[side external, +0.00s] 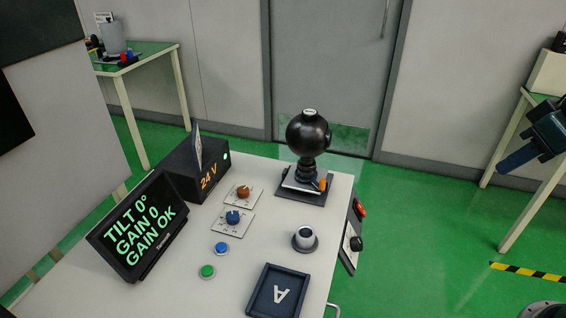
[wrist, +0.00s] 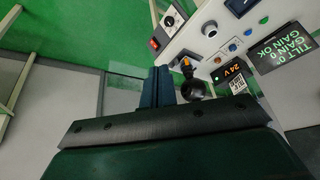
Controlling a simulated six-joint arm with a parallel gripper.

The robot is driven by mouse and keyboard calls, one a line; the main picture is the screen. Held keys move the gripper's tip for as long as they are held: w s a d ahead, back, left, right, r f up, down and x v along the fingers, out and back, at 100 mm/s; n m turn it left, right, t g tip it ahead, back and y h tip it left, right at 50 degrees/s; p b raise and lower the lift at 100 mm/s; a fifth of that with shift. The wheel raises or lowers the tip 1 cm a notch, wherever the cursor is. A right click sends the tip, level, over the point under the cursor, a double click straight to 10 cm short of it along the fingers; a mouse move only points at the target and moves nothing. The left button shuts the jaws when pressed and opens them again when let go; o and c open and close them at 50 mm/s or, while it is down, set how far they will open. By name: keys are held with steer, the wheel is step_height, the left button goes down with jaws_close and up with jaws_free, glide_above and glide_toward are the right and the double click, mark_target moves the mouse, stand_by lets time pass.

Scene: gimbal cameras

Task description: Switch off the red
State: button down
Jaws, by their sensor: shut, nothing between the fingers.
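A small red switch (side external: 361,208) sits on the panel on the right side of the table, above a black knob (side external: 356,243). In the wrist view the red switch (wrist: 155,44) shows beyond and above my fingers, near the black knob (wrist: 168,20). Its on or off position is too small to tell. My gripper (side external: 503,166) hangs in the air at the right of the side view, well apart from the switch. In the wrist view my gripper (wrist: 161,75) has its blue fingers together, with nothing between them.
The white table (side external: 328,212) carries a black ball-shaped gimbal camera (side external: 308,132), a display (side external: 137,227), a 24 V box (side external: 193,170), orange and blue knobs, blue and green buttons, a grey cup (side external: 304,238) and a dark tray (side external: 256,292). The space between my gripper and the side panel looks clear.

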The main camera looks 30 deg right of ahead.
mark_target(361, 210)
steer(key=w+d+f+m+g+y, duration=0.1)
steer(key=w+d+f+y, duration=0.15)
steer(key=w+f, duration=0.45)
steer(key=w+d+f+m+y, duration=0.1)
steer(key=w+d+f, duration=0.3)
steer(key=w, duration=0.6)
steer(key=w+d+f+m+t+y, duration=0.1)
steer(key=w+d+f+m, duration=0.1)
steer(key=f, duration=0.9)
steer(key=w+d+f+m+t+y, duration=0.2)
steer(key=d+f+m, duration=0.2)
steer(key=f, duration=0.7)
steer(key=shift+d+f+m, duration=0.35)
steer(key=shift+d+m, duration=0.05)
steer(key=shift+d, duration=0.7)
steer(key=shift+w, duration=0.1)
steer(key=x, duration=1.4)
steer(key=shift+a+r, duration=0.1)
steer(key=shift+a, duration=0.1)
steer(key=shift+y, duration=0.25)
